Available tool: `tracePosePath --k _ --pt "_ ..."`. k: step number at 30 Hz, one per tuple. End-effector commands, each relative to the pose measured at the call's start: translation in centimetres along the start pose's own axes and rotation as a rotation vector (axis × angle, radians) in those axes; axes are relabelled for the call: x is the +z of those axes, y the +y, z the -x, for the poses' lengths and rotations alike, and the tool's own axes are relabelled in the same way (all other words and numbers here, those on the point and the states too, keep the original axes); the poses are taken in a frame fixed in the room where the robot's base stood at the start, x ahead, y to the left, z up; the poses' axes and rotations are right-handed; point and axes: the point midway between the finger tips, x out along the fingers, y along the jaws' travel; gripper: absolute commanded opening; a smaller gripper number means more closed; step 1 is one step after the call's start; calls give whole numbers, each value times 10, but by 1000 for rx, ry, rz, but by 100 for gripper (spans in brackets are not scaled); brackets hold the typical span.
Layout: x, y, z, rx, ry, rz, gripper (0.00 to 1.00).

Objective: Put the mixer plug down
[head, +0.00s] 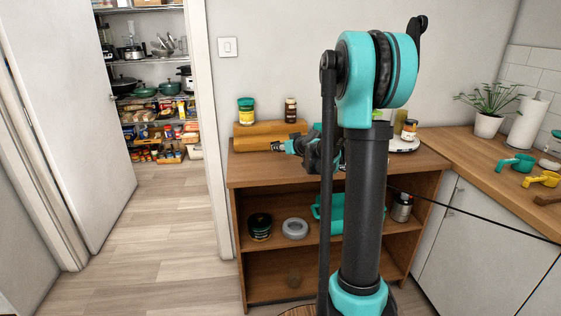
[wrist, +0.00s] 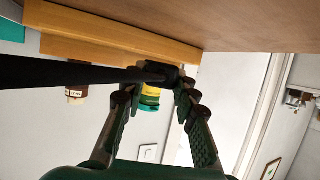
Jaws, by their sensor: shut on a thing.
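My gripper (head: 279,146) is over the top of the brown wooden cabinet (head: 240,176), in front of the wooden block, its fingers pointing left in the head view. In the wrist view my gripper (wrist: 162,80) is shut on a small dark piece, which I take as the mixer plug (wrist: 168,72). A thick black cord-like length runs from it to the left edge. The plug is too small to make out in the head view. Whether it touches the cabinet top cannot be told. A thin black cord (head: 470,217) crosses the head view at right.
A white plate (head: 405,146) and small jar (head: 409,130) are to the right. The cabinet's front left top is clear.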

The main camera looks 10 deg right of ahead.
Motion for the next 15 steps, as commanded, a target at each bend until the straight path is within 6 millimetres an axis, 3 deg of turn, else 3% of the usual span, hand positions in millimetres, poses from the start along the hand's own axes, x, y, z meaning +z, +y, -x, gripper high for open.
tracePosePath --k 15 --pt "52 0 -22 0 0 0 0"
